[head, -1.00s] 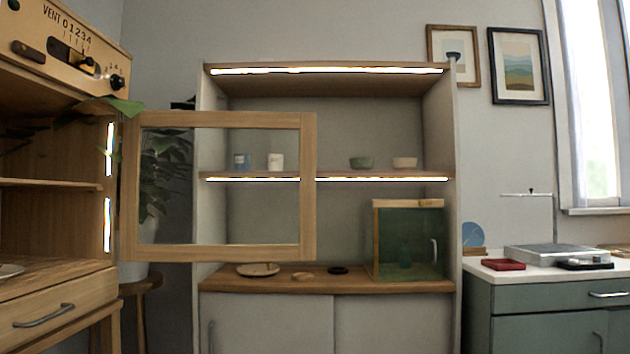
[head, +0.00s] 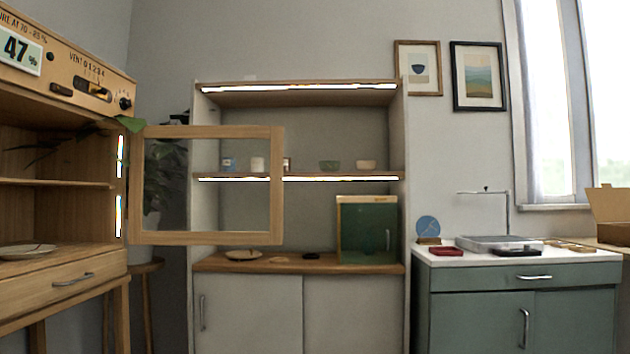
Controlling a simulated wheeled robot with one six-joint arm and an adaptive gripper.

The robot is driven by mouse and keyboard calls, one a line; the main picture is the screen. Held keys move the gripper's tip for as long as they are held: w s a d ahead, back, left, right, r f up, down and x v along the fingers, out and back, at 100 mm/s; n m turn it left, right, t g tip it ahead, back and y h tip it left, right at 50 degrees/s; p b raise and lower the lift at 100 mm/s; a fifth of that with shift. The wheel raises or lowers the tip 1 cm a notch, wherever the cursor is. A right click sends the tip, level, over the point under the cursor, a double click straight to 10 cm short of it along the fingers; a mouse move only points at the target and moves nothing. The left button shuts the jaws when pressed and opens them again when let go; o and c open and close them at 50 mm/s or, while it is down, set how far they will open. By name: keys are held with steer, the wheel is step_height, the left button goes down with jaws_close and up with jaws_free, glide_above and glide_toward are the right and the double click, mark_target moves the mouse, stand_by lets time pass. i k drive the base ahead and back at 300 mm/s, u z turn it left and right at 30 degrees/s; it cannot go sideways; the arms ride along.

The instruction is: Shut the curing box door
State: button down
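The curing box (head: 62,270) is a wooden cabinet on legs at the left of the head view, with a vent panel on top and a drawer below. Its door (head: 277,190), a wooden frame around a clear pane, stands open to the right of the box, with the far shelves showing through it. A plate (head: 27,252) lies inside on the box floor. My gripper is not in the view, and nothing of my arm shows.
A tall shelf unit (head: 398,140) with cups and bowls stands behind the door. A green counter (head: 575,310) is at the right. A potted plant (head: 165,180) stands on a stool behind the door. Wall shows between the shelf unit and the window.

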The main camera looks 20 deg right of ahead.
mark_target(136, 235)
steer(key=z, duration=0.25)
steer(key=i, duration=1.65)
steer(key=u, duration=0.55)
